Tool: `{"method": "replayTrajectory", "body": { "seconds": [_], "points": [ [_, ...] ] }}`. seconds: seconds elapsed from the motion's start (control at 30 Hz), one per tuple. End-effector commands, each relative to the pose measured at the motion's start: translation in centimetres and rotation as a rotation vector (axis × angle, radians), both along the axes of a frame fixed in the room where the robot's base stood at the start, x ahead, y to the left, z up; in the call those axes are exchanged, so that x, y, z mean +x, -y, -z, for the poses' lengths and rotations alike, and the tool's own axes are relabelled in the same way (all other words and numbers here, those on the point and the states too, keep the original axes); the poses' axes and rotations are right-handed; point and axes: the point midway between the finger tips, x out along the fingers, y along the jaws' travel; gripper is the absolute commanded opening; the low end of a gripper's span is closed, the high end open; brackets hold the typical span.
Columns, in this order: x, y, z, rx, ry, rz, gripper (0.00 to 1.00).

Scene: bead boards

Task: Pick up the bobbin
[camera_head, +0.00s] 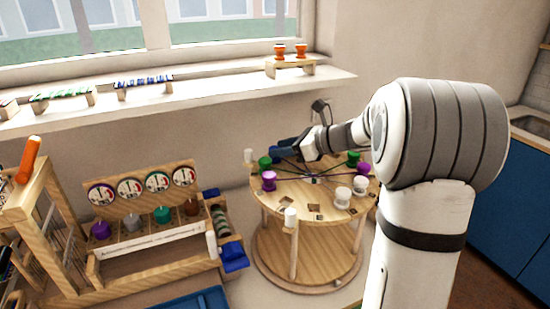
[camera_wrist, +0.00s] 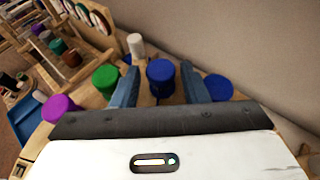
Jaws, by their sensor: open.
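A dark blue bobbin (camera_wrist: 161,80) stands between the two fingers of my gripper (camera_wrist: 160,88) in the wrist view, with a gap on each side. My gripper is open and holds nothing. A second blue bobbin (camera_wrist: 218,87) stands just outside the right finger. A green bobbin (camera_wrist: 105,78) and a purple bobbin (camera_wrist: 60,107) stand to the left. In the head view my gripper (camera_head: 284,155) is over the back left of the round wooden stand (camera_head: 285,192), beside the green bobbin (camera_head: 265,162); it hides most of what is behind it.
On the stand are a purple bobbin (camera_head: 268,180), white bobbins (camera_head: 343,197), another green one (camera_head: 353,158) and a white-topped post (camera_head: 291,217). A wooden rack (camera_head: 150,250) with spools is at left. The wall and window sill (camera_head: 200,99) are close behind.

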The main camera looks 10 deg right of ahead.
Motion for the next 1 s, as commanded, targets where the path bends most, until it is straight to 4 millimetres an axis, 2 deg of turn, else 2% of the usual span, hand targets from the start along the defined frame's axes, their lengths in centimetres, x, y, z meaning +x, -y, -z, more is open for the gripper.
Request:
{"method": "replayTrajectory", "body": {
  "seconds": [0.13,0.4,0.8,1.0],
  "points": [
    [1.1,-1.7,1.0,0.001,-0.001,-0.003,0.4],
    [1.4,-1.9,1.2,0.0,0.0,0.002,0.4],
    [1.4,-1.8,1.2,0.0,0.0,0.002,0.07],
    [1.4,-1.8,1.1,0.0,0.0,0.003,0.07]
  ]
}}
